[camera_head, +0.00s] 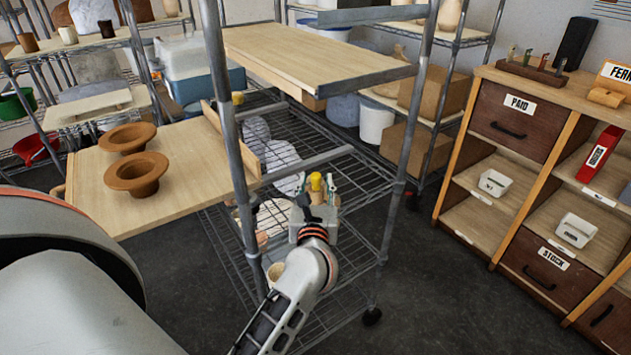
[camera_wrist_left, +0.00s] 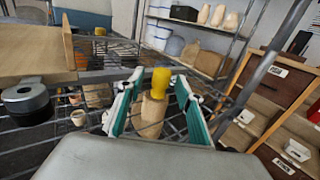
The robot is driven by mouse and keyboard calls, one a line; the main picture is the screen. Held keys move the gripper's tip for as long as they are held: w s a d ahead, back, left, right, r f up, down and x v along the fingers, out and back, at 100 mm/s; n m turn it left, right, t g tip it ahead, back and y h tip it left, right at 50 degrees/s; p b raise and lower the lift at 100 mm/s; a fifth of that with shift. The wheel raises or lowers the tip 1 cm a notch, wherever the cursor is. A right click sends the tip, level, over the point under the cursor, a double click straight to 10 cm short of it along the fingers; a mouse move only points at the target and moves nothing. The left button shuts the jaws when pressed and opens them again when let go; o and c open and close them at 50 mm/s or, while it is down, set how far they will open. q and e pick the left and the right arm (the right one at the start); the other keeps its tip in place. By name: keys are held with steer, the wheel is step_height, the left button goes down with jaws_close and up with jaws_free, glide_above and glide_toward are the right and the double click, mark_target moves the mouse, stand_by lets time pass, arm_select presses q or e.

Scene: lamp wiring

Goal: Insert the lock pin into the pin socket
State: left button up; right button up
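A yellow-topped piece (camera_head: 316,181), which looks like the lock pin, stands between the fingertips of my left gripper (camera_head: 315,188). In the left wrist view its yellow top (camera_wrist_left: 161,82) is centred between the teal finger pads, with a tan shape below it. I cannot tell whether that tan shape belongs to the pin. The left fingers (camera_wrist_left: 160,82) are open, with small gaps visible beside the yellow top. A grey round fitting (camera_wrist_left: 25,98) sits at the left by the board; I cannot tell if it is the pin socket. My right gripper is not seen.
A wire rack post (camera_head: 232,140) rises close to my left arm. A wooden board (camera_head: 195,165) with two brown hat-shaped pieces (camera_head: 138,172) lies to the left. A wooden shelf top (camera_head: 300,50) is above. A cabinet (camera_head: 515,165) stands right, with open floor between.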

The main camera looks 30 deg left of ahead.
arm_select(q)
steer(key=shift+w+a, duration=0.3)
steer(key=shift+w, duration=0.2)
jaws_close()
